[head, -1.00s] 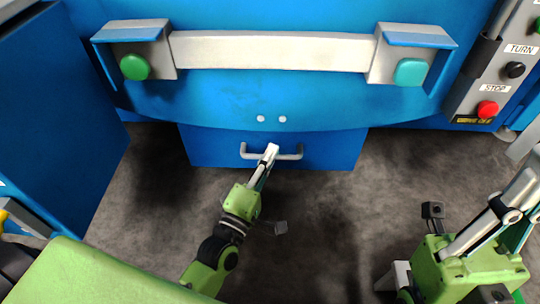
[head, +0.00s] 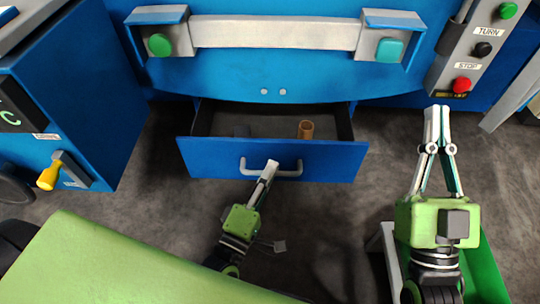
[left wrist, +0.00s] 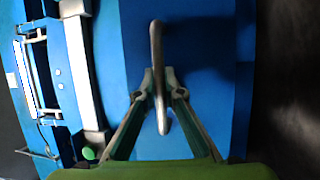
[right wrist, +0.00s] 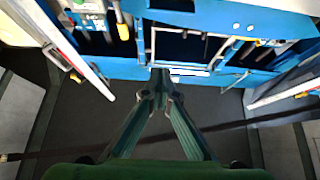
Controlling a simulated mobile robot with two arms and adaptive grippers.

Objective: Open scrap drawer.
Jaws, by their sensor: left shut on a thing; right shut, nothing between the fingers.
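The blue scrap drawer (head: 215,158) is pulled partly out from under the blue machine in the head view. Its dark inside shows, with a brown cylinder (head: 305,130) standing toward the right and a dark low shape at the left. My left gripper (head: 271,168) is shut on the grey drawer handle (head: 290,174); the handle (left wrist: 157,45) also runs between its fingers in the left wrist view. My right gripper (head: 437,112) is shut and empty, held right of the drawer and apart from it.
A control panel (head: 475,50) with a red stop button is at the upper right. A blue cabinet (head: 75,90) with a yellow-handled lever (head: 48,178) stands left. A green bin (head: 485,265) is under my right arm. Dark floor lies clear around the drawer.

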